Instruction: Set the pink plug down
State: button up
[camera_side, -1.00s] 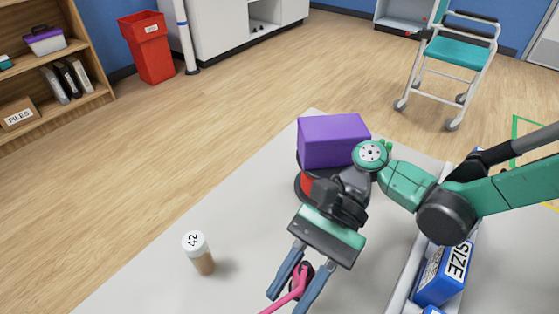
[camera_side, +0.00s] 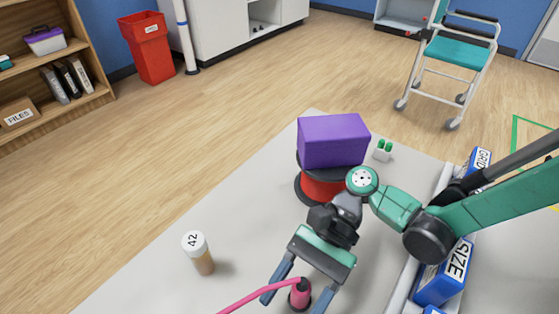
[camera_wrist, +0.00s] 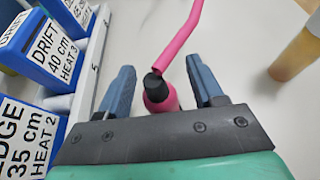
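The pink plug (camera_side: 300,296) has a dark top with a pink cord (camera_side: 252,294) running from it. It appears to stand upright on the grey table (camera_side: 150,285), though its foot is cut off or hard to see in the side view. My gripper (camera_side: 294,298) is open, with its two blue fingers on either side of the plug. In the wrist view the plug (camera_wrist: 161,100) sits between the fingers (camera_wrist: 163,82), with a gap visible on both sides.
A white-capped vial marked 42 (camera_side: 198,253) stands to the left. A purple box (camera_side: 333,141) rests on a red and black spool (camera_side: 322,188) behind my gripper. Blue labelled boxes (camera_side: 442,276) line the rail at right. A small white block with green tops (camera_side: 382,150) sits behind.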

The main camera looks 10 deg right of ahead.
jog(key=shift+w+d+r, duration=0.15)
jog(key=shift+r, duration=0.1)
jog(key=v, duration=0.7)
jog(key=shift+w+r, duration=0.1)
jog(key=w+d+r+n+t+h, duration=0.2)
jog(key=w+d+r+t, duration=0.3)
jog(key=d+t, duration=0.35)
jog(key=d+n+t+h, duration=0.2)
jog(key=d, duration=0.3)
jog(key=s+d+r+n+t+h, duration=0.1)
jog(key=d+n+t+h, duration=0.1)
jog(key=d, duration=0.4)
jog(key=s+d+r+n+t+h, duration=0.1)
jog(key=d+n+t+h, duration=0.2)
jog(key=d+t, duration=0.1)
jog(key=shift+d+h, duration=0.3)
jog(key=shift+d, duration=0.45)
